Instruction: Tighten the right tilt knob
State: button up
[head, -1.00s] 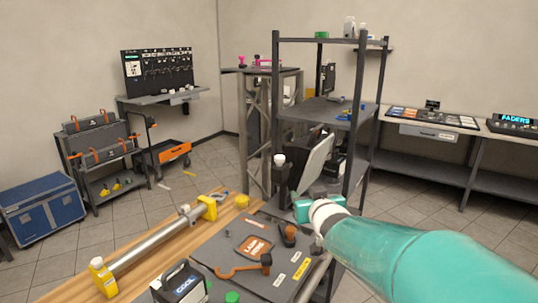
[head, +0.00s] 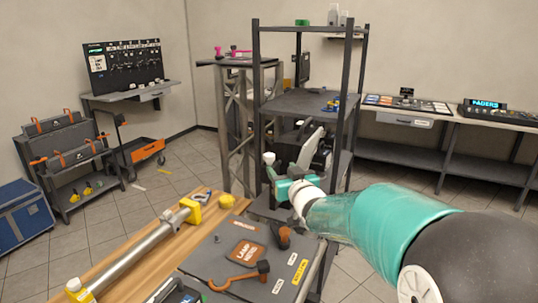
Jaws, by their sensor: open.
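My teal and white arm reaches in from the right, and my gripper (head: 284,184) is at its far end, open, beside the shelf rack. I cannot make out the right tilt knob, nor whether my gripper touches anything.
A dark shelf rack (head: 257,85) stands around the device. In front is a wooden bench (head: 140,258) with a metal tube (head: 130,258) and a grey mat (head: 215,262) holding an orange-handled tool (head: 240,281). A bench with a lit panel (head: 485,104) lines the right wall.

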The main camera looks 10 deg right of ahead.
aim_at(270, 154)
jog(key=w, duration=0.3)
jog(key=w+a, duration=0.1)
jog(key=w, duration=0.3)
jog(key=w+a, duration=0.1)
jog(key=w, duration=0.3)
jog(key=shift+w, duration=0.1)
jog(key=c, duration=0.9)
jog(key=shift+c, duration=0.2)
